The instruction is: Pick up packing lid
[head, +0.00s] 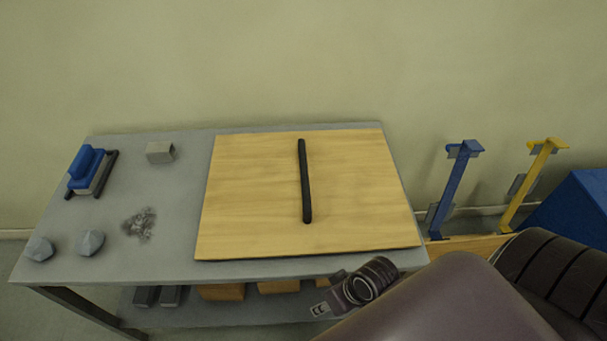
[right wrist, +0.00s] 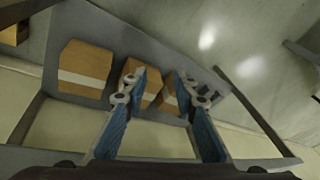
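The packing lid (head: 255,190) is a flat, light wooden panel lying on the grey table. A black bar handle (head: 305,185) runs along its middle. My right arm comes in from the lower right in the head view, with its wrist just off the lid's front edge and apart from the handle. In the right wrist view, the blue fingers of my right gripper (right wrist: 158,88) are spread with nothing held between them. They point toward cardboard boxes on a shelf. My left gripper is in neither view.
The grey table (head: 185,220) also holds a blue-and-black tool (head: 88,170), a small grey block (head: 160,152), two grey faceted pieces (head: 90,242) and a pile of small metal parts (head: 139,223). Cardboard boxes (right wrist: 84,68) sit on the lower shelf. Blue (head: 452,190) and yellow (head: 530,185) posts stand right.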

